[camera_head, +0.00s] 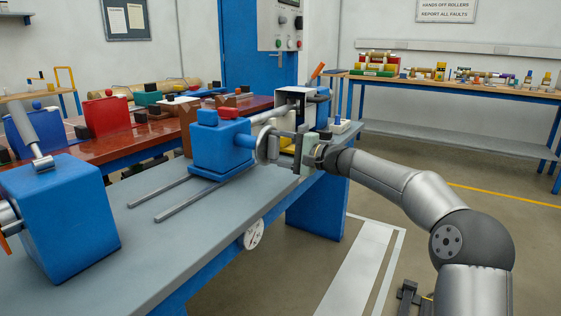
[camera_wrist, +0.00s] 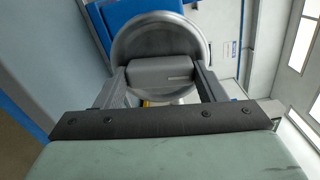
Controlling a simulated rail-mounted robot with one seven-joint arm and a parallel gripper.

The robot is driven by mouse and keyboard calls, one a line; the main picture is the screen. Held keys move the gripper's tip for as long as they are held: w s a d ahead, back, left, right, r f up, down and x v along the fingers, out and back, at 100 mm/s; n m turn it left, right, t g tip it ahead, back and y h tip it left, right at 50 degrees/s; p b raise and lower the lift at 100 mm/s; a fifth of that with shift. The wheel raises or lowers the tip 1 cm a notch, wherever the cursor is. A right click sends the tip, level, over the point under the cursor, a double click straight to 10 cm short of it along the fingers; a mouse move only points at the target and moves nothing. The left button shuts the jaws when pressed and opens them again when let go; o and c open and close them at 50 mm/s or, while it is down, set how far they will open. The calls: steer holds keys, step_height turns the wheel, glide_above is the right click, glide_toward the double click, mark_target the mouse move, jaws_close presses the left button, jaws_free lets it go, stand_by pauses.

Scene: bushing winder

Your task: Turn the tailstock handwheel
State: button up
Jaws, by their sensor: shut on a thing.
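The blue tailstock (camera_head: 220,145) stands on the grey bench beside two rails. Its grey handwheel (camera_head: 264,142) is on its right side, facing my gripper (camera_head: 282,144). In the wrist view the handwheel is a round metal disc (camera_wrist: 160,30) at the top middle. My gripper (camera_wrist: 160,72) is shut there on a grey block-shaped part in front of the disc, one finger on each side. This part looks like the wheel's hub or grip; its join to the disc is partly hidden by the fingers.
A blue headstock block (camera_head: 60,215) stands at the left end of the grey bench (camera_head: 165,240). A red-brown table (camera_head: 110,145) with several parts lies behind. A shelf table (camera_head: 470,85) stands at the back right.

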steer(key=shift+f+n+b, duration=0.1)
steer(key=shift+n+b, duration=0.55)
steer(key=shift+n, duration=0.05)
steer(key=o, duration=1)
steer(key=p+v, duration=0.2)
steer(key=v, duration=1.5)
steer(key=shift+s+d, duration=0.15)
steer(key=shift+d, duration=0.05)
